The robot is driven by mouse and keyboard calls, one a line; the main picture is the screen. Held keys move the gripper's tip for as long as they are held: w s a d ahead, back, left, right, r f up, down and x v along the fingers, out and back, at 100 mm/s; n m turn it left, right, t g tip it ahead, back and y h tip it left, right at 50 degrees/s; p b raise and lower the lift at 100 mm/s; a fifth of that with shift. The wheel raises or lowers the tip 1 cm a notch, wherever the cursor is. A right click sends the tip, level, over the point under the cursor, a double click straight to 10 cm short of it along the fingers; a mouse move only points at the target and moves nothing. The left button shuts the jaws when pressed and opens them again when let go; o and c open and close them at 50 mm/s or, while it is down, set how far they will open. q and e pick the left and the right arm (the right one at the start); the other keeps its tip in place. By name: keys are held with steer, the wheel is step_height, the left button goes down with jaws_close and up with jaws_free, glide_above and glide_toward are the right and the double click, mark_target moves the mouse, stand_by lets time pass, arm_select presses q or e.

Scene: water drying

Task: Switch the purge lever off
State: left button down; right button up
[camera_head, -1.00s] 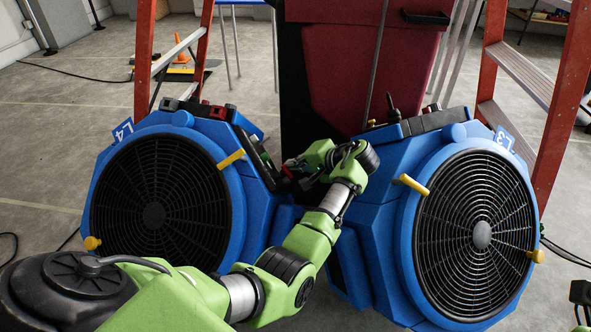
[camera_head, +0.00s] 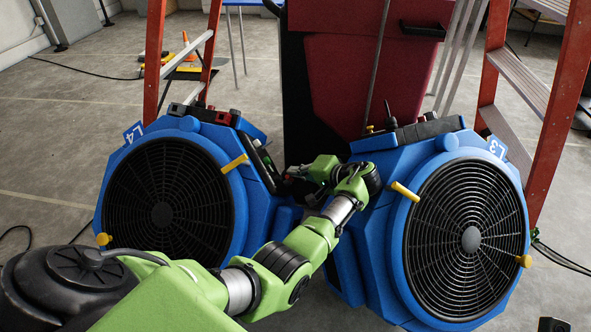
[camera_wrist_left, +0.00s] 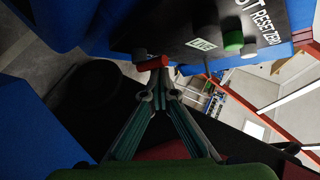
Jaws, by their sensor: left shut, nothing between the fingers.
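Two blue drying units with round black fan grilles stand side by side, L4 (camera_head: 232,205) on the left and L3 (camera_head: 395,235) on the right. My left gripper (camera_head: 289,172) is beside the inner-side control panel (camera_head: 262,162) of L4. The left wrist view shows its fingers (camera_wrist_left: 160,78) shut and empty. A short red lever-like part (camera_wrist_left: 152,63) on the dark panel (camera_wrist_left: 175,20) lies at the fingertips; I cannot tell whether they touch. No label for it is readable, so I cannot confirm it is the purge lever. My right gripper is not clearly in view.
A dark red bin-like body (camera_head: 365,80) stands behind the units. Orange ladders (camera_head: 152,60) flank them. A small dark object at the bottom right edge is unclear.

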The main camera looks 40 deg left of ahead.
arm_select(q)
steer(key=shift+s, duration=0.1)
steer(key=shift+r+p, duration=0.75)
steer(key=shift+p, duration=0.05)
step_height(320, 180, up, 10)
stand_by(0.3)
steer(key=shift+f, duration=0.1)
stand_by(0.4)
